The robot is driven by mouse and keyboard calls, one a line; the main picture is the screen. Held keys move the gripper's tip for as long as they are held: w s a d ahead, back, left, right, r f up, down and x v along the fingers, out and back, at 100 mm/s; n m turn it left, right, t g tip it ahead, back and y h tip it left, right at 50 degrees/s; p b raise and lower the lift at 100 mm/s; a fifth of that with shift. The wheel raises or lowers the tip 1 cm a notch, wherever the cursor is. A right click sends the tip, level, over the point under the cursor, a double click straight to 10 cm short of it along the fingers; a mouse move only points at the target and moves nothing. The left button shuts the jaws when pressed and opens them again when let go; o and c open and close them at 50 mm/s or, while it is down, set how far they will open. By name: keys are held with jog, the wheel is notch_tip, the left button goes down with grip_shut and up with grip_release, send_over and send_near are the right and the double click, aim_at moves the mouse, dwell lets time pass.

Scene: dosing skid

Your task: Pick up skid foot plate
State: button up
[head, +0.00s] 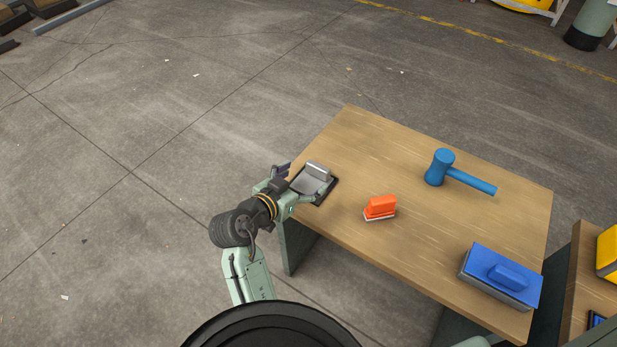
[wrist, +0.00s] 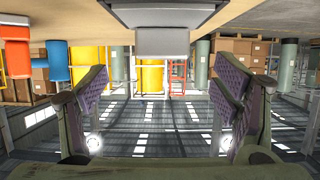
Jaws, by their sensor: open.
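The skid foot plate (head: 308,182) is a grey metal plate with a raised lighter block. It lies on a dark mat at the left end of the wooden table. In the wrist view, which looks upside down, its grey block (wrist: 163,42) hangs at the top middle. My gripper (head: 297,184) is open at the plate's near-left side, low over the table edge. In the wrist view its two purple-padded fingers (wrist: 163,88) stand wide apart, with the block in the gap's line but nearer the picture's top. Nothing is held. Whether a finger touches the plate cannot be told.
On the table (head: 420,235), an orange-handled brush (head: 380,206) lies just right of the plate. A blue mallet (head: 458,173) and a blue-topped block (head: 503,273) lie further right.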

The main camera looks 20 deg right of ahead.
aim_at(316, 169)
jog(key=p+x, duration=0.2)
jog(key=x, duration=0.5)
jog(key=shift+w+d, duration=0.15)
jog(key=shift+w, duration=0.1)
jog(key=shift+w+d+f, duration=0.3)
jog(key=shift+d, duration=0.05)
jog(key=shift+c, duration=0.4)
jog(key=c, duration=1.2)
jog(key=shift+d, duration=0.1)
jog(key=shift+c, duration=0.6)
jog(key=shift+r+p, duration=0.2)
jog(key=shift+p, duration=0.1)
